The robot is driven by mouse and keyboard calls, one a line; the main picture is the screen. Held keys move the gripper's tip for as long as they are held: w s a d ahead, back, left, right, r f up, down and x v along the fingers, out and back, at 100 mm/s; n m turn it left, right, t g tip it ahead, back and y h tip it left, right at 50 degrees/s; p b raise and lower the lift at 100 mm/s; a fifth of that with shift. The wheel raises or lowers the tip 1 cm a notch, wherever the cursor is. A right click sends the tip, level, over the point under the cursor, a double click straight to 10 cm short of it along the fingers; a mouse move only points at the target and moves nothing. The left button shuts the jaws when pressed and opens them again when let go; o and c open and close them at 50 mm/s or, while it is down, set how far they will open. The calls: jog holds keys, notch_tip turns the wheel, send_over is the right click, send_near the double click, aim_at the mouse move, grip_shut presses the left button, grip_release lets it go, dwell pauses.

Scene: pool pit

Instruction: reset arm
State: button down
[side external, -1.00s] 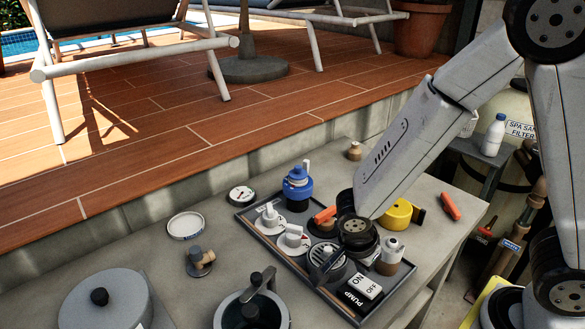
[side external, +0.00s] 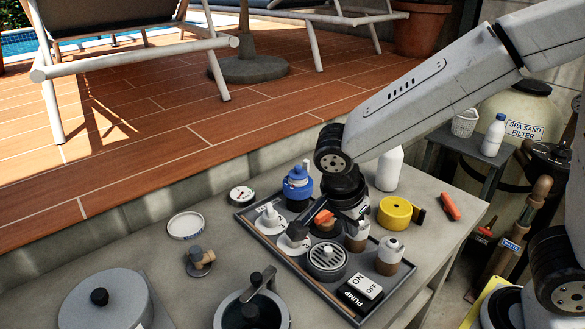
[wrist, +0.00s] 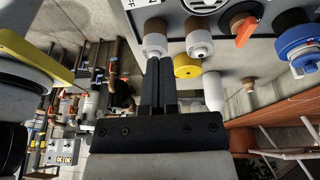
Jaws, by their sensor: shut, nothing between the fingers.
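My gripper (side external: 298,230) is a black parallel gripper above the black tray of pool fittings (side external: 334,301).
The tray also holds a blue valve (side external: 298,186), a round grate (side external: 327,261), a pump switch (side external: 362,286) and brown-and-white fittings (side external: 391,256). A yellow roll (side external: 395,212) and white bottle (side external: 390,169) stand behind.

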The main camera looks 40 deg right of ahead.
dwell(0.4)
jog(key=s+d+f+n+t+y, duration=0.1)
jog(key=d+n, duration=0.3)
jog(key=n, duration=0.5)
jog(key=s+d+f+n+t+y, duration=0.1)
jog(key=d+f+n, duration=0.3)
jog(key=n, duration=0.4)
jog(key=shift+f+n+t+y, duration=0.2)
jog(key=shift+n+t+y, duration=0.25)
jog(key=shift+y, duration=0.25)
dwell(1.1)
